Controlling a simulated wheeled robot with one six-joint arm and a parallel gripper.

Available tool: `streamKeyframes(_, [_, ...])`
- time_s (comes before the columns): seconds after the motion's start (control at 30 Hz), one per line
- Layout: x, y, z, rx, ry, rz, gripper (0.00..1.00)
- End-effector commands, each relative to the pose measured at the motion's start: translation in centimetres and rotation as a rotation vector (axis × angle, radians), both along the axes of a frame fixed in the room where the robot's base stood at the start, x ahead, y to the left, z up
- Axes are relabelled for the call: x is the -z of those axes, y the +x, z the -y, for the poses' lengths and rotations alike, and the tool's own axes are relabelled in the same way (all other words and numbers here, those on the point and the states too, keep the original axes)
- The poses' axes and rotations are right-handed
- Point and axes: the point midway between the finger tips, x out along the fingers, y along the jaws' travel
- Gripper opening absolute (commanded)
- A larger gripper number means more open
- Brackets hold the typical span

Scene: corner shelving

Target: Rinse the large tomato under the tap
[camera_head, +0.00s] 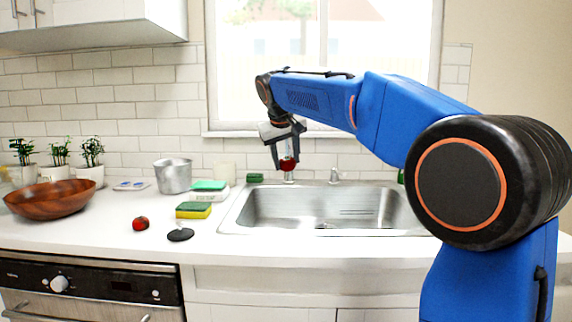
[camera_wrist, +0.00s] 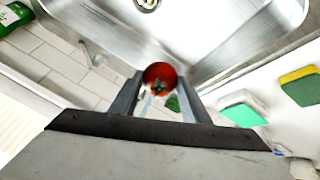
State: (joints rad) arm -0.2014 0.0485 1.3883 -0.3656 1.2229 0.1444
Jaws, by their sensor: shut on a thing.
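My gripper (camera_head: 287,161) is shut on a red tomato (camera_head: 287,165) and holds it above the back-left part of the sink. In the wrist view the tomato (camera_wrist: 160,75) sits between the two fingertips, its green stem end towards the camera. A second, smaller-looking tomato (camera_head: 140,223) lies on the counter left of the sink. A metal tap fitting (camera_head: 335,175) stands at the sink's back edge, right of my gripper; it also shows in the wrist view (camera_wrist: 95,55). Another metal piece (camera_head: 289,178) shows just below the held tomato, partly hidden. I cannot tell whether water runs.
The steel sink (camera_head: 233,215) looks empty. Left of it are a yellow-green sponge (camera_head: 194,210), a black stopper (camera_head: 181,235), a green-and-white sponge (camera_head: 208,188) and a metal pot (camera_head: 173,176). A wooden bowl (camera_head: 50,198) stands far left. The window wall rises close behind.

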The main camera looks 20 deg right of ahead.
Motion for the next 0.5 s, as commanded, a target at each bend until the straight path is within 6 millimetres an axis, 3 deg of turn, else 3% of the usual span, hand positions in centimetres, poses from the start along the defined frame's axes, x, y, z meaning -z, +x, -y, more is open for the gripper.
streamKeyframes(0.5, [0.03,-0.43,0.69,0.0,0.0,0.0,0.2])
